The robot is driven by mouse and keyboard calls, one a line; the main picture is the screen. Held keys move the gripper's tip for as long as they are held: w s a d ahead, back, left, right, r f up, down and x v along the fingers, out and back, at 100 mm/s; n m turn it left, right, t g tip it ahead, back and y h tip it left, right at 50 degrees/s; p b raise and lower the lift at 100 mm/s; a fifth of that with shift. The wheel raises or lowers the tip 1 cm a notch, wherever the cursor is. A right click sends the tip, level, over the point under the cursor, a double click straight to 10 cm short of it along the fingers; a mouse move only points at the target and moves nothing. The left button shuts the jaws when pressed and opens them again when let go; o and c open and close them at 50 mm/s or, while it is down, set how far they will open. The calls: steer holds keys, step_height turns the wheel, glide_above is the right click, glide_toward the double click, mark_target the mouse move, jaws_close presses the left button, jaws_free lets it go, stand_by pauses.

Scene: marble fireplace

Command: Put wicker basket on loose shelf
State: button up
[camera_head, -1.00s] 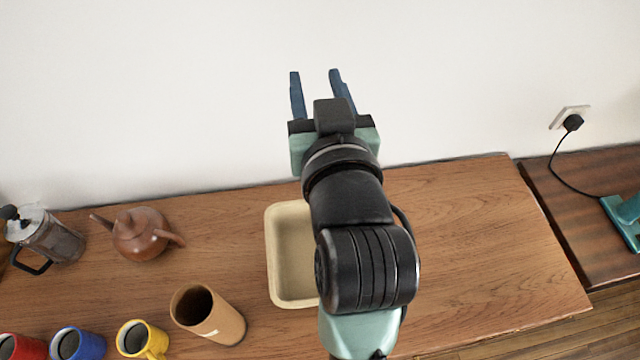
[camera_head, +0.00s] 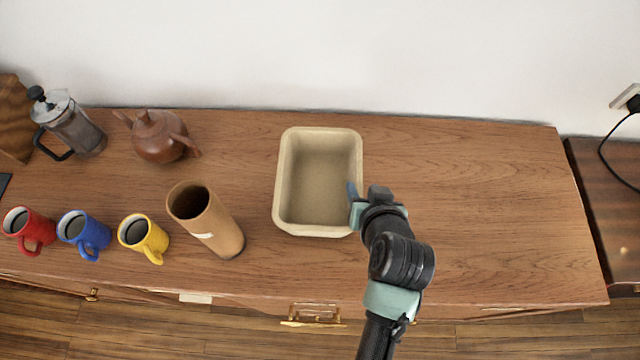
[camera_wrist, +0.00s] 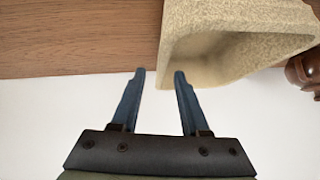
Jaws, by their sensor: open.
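The only basket-like thing is a beige, speckled, open rectangular container (camera_head: 318,225), empty, upright on the wooden cabinet top. Its rounded wall (camera_wrist: 205,15) also fills the upper right of the wrist view. I see no clear wicker weave on it. My gripper (camera_head: 354,192) is at the container's right side. In the wrist view my gripper (camera_wrist: 159,73) is open, its two blue fingers apart, with a corner of the container showing between and beyond the tips. I cannot tell whether they touch. No loose shelf can be made out.
Left of the container stand a tan cylinder (camera_head: 222,235), a brown teapot (camera_head: 155,140), a French press (camera_head: 75,130) and red (camera_head: 35,232), blue (camera_head: 88,232) and yellow (camera_head: 146,236) mugs. The cabinet top (camera_head: 480,190) is clear on the right. A white wall is behind.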

mark_target(359, 184)
steer(key=shift+a+x, duration=0.1)
steer(key=shift+x, duration=1.3)
steer(key=shift+a+x, duration=0.15)
steer(key=shift+x, duration=1.25)
steer(key=shift+s, duration=0.1)
jaws_close()
steer(key=shift+r, duration=0.1)
